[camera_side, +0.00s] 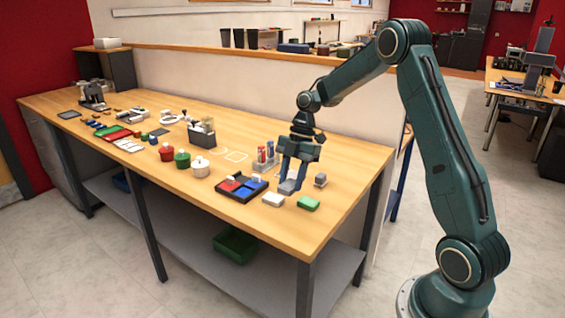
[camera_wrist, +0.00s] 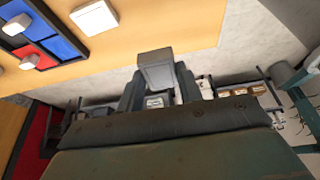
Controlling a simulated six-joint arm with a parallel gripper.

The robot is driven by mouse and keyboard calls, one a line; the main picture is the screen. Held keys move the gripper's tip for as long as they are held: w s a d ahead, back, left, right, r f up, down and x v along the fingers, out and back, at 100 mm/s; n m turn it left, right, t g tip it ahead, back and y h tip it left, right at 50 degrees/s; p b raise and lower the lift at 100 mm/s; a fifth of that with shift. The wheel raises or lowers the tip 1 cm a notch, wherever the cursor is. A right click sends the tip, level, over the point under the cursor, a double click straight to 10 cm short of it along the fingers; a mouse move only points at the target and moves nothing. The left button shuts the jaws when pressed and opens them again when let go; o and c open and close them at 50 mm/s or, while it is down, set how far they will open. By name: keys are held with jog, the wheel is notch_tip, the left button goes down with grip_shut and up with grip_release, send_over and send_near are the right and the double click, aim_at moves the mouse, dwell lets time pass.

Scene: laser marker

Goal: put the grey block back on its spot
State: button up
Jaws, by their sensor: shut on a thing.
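My gripper (camera_side: 291,180) is over the right part of the wooden table, pointing down. It is shut on a grey block (camera_side: 287,187). In the wrist view the grey block (camera_wrist: 155,68) sits between the two dark fingers (camera_wrist: 158,92) and sticks out past their tips. In the side view the block is low, near the tabletop; I cannot tell whether it touches. A second, smaller grey block (camera_side: 320,180) stands just right of my gripper. Pale outlines (camera_side: 235,156) are marked on the table farther back; I cannot tell which spot belongs to the block.
A white block (camera_side: 273,199) and a green block (camera_side: 308,203) lie in front of my gripper. A dark tray (camera_side: 242,188) with red and blue compartments is to the left. A holder with upright coloured items (camera_side: 265,158) stands close behind. The table's right end (camera_side: 365,165) is bare.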

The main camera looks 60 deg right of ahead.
aim_at(288, 219)
jog(key=shift+f, duration=4.8)
jog(key=shift+f, duration=0.15)
jog(key=o, duration=1)
jog(key=v, duration=1.2)
